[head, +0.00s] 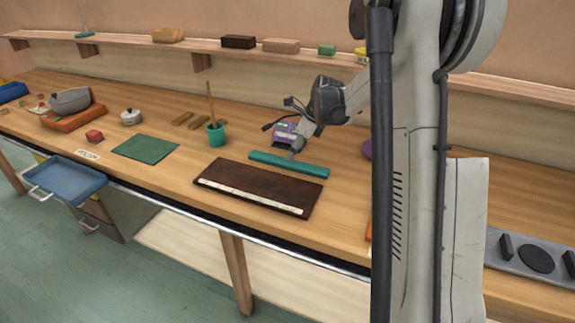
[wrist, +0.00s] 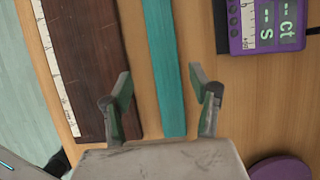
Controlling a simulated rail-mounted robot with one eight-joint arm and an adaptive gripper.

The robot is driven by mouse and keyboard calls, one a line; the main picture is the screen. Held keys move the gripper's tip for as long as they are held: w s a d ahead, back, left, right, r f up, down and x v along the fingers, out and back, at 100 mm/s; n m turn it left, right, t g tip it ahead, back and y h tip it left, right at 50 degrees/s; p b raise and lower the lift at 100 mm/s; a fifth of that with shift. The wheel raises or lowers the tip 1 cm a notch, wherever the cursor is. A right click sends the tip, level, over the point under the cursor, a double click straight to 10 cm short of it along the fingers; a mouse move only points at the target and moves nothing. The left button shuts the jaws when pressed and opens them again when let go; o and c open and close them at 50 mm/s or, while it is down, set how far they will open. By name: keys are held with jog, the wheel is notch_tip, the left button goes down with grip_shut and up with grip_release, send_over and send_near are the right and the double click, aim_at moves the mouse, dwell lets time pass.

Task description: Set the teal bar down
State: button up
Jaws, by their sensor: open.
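The teal bar (head: 290,165) lies flat on the wooden table, just behind the dark brown board (head: 260,188) with its pale marked strip. In the wrist view the teal bar (wrist: 163,45) runs up the picture beside the brown board (wrist: 88,60), with a gap of bare wood between them. My gripper (wrist: 160,75) is open. Its two fingers stand apart on either side of the bar's near part, with visible gaps to it. In the head view my gripper (head: 297,151) is low over the bar; its fingertips are small there.
A purple device (head: 285,131) with a display sits just behind the bar. A purple disc (wrist: 280,168) lies nearby. A teal cup (head: 216,134) holding a stick and a green mat (head: 146,147) are to the left. A shelf (head: 120,38) runs along the wall.

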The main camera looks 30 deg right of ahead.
aim_at(288, 164)
jog(key=shift+w+d+x, duration=0.1)
jog(key=shift+d+x, duration=0.05)
jog(key=shift+x, duration=1.45)
jog(key=shift+w+d+x, duration=0.1)
jog(key=shift+d+x, duration=0.05)
jog(key=shift+x, duration=1.45)
grip_shut()
jog(key=shift+r, duration=0.15)
